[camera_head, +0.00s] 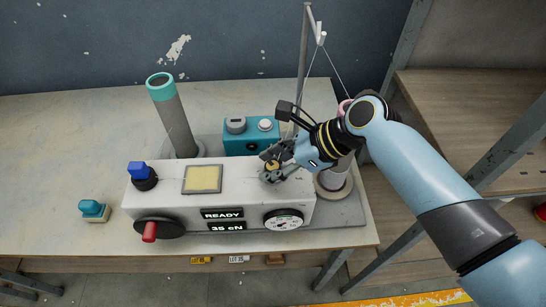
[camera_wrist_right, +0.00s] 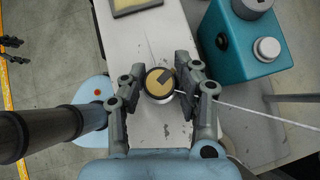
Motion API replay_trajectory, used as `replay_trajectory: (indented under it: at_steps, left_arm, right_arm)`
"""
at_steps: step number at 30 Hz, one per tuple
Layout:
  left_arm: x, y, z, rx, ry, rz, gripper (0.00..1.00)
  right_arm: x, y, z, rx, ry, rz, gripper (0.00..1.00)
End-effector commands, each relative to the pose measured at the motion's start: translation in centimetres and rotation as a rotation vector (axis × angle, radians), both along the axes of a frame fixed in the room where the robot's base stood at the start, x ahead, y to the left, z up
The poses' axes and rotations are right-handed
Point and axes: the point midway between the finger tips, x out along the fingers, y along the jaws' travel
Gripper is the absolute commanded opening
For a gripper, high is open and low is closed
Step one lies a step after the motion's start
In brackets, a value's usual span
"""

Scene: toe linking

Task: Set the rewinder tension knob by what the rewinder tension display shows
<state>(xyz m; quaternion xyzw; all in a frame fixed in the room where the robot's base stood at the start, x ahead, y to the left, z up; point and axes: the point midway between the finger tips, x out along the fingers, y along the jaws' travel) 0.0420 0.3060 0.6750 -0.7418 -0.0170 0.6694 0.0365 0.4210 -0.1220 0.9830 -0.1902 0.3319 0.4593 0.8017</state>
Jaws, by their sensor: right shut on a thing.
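The white machine body (camera_head: 165,203) carries two black display strips on its front. The upper display (camera_head: 222,213) reads READY. The rewinder tension display (camera_head: 227,226) below it reads 35 cN. My right gripper (camera_head: 272,170) is above the right part of the machine's top, shut on a round brass-topped knob (camera_wrist_right: 155,90). The knob has a dark mark on its face and sits between the two fingers in the right wrist view. In the head view the fingers partly hide it. At the left edge of the right wrist view, small dark fingers (camera_wrist_right: 12,48) look like my left gripper; their opening is unclear.
A round white dial (camera_head: 284,219) and a red-handled crank (camera_head: 149,231) are on the front. A blue knob (camera_head: 138,170) and cream pad (camera_head: 203,179) are on top. A teal box (camera_head: 250,138) stands behind. A thread runs near my right gripper. Open table lies left.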

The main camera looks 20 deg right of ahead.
Motion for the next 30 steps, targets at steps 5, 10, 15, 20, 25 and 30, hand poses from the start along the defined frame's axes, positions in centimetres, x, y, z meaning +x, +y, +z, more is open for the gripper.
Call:
replay_trajectory:
  at_steps: [5,10,15,20,25,30]
  left_arm:
    - [0.0,0.0,1.5,0.0,0.0,0.0,0.65]
    - [0.0,0.0,1.9,0.0,0.001,0.0,0.65]
    - [-0.1,0.0,1.9,0.0,0.001,0.0,0.65]
    - [-0.1,0.0,1.9,0.0,0.002,0.0,0.65]
    - [-0.1,0.0,1.9,0.0,0.002,0.0,0.65]
    - [-0.1,0.0,1.9,0.0,0.003,0.0,0.65]
  right_arm:
    - [0.0,0.0,0.2,0.002,0.004,0.168,0.0]
    - [0.0,0.0,0.1,0.003,0.003,0.322,0.0]
    - [0.0,0.0,0.0,0.004,0.003,0.455,0.0]
    - [0.0,0.1,0.0,0.003,0.003,0.553,0.0]
    - [-0.1,0.1,-0.1,0.003,0.004,0.623,0.0]
    - [-0.1,0.1,-0.1,0.003,0.003,0.659,0.0]
